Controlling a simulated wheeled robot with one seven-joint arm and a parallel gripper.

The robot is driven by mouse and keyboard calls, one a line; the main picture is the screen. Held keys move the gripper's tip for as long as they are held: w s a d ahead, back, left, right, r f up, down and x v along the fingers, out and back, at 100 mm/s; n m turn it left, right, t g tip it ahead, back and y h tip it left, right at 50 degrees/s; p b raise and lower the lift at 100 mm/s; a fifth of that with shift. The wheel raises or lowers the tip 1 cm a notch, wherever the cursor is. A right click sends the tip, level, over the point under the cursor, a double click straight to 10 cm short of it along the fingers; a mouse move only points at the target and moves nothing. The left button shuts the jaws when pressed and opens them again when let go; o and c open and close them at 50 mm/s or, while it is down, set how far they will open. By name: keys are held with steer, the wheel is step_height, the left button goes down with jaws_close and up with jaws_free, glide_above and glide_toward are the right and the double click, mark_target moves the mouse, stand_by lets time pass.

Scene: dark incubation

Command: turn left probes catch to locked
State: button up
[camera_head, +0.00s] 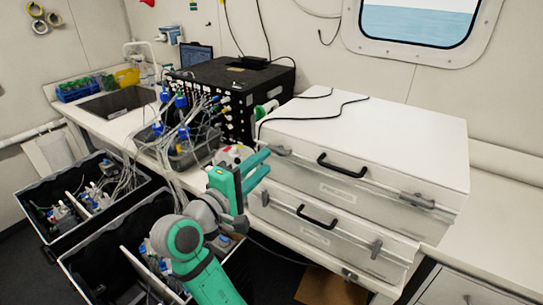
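Two white cases are stacked on the bench, the upper case (375,140) on the lower case (340,231). Each has a black handle and grey catches at its front. Their labels are too small to read, so I cannot tell which is the probes case. The upper case's left catch (281,151) sits near its front left corner; its lock position is unclear. The lower case's left catch (264,198) shows just right of my wrist. My teal gripper (267,161) is open, its fingers apart, close to the upper left catch. I cannot tell whether they touch.
The upper case's right catch (425,203) and the lower case's right catch (376,247) stick out in front. A black instrument box (232,75) with many cables stands behind left. Open black crates (100,235) fill the floor at left. A black cable (320,111) lies over the upper case.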

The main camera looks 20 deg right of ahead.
mark_target(276, 152)
steer(key=shift+x, duration=2.4)
jaws_close()
